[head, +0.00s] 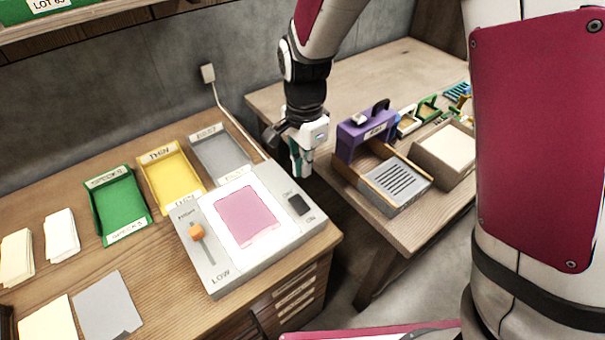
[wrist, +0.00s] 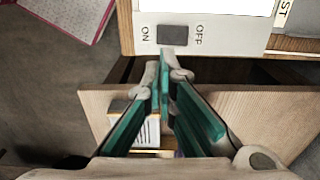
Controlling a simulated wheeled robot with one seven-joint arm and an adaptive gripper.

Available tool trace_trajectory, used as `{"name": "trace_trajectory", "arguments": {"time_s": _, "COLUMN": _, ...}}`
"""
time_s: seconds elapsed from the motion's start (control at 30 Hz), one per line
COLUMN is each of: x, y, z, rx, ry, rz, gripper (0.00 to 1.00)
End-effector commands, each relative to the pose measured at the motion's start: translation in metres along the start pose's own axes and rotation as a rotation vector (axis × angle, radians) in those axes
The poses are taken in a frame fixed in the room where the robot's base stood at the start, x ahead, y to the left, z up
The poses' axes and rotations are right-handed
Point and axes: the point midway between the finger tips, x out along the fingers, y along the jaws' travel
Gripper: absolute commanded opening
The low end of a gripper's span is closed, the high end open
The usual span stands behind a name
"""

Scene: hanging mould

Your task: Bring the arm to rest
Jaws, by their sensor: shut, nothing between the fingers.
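My gripper (head: 302,168) hangs pointing down over the gap between the left bench and the right table. It is to the right of the light panel box (head: 215,270), past its back right corner. In the wrist view my gripper (wrist: 165,65) shows its teal fingers drawn together at the tips, with nothing between them. The box's ON/OFF switch (wrist: 172,35) is just beyond the fingertips in that view. My arm comes down from the top of the head view.
A pink sheet (head: 246,217) lies on the lit panel. Green (head: 118,205), yellow (head: 170,178) and grey (head: 221,152) trays stand behind it. On the right table are a purple holder (head: 366,130), a slotted tray (head: 396,184) and a wooden box (head: 420,160).

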Motion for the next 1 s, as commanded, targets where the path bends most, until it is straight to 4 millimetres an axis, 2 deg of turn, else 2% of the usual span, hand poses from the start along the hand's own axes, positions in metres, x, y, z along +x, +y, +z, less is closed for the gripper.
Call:
{"name": "trace_trajectory", "arguments": {"time_s": 0.67, "x": -0.006, "y": 0.001, "z": -0.001, "rx": -0.001, "ry": 0.000, "rz": -0.003, "gripper": 0.00}}
{"name": "trace_trajectory", "arguments": {"time_s": 0.77, "x": -0.024, "y": 0.008, "z": -0.007, "rx": -0.036, "ry": -0.004, "rz": -0.028, "gripper": 0.00}}
{"name": "trace_trajectory", "arguments": {"time_s": 0.87, "x": -0.053, "y": 0.022, "z": -0.015, "rx": -0.109, "ry": -0.004, "rz": -0.070, "gripper": 0.00}}
{"name": "trace_trajectory", "arguments": {"time_s": 1.0, "x": -0.098, "y": 0.052, "z": -0.028, "rx": -0.246, "ry": 0.016, "rz": -0.139, "gripper": 0.00}}
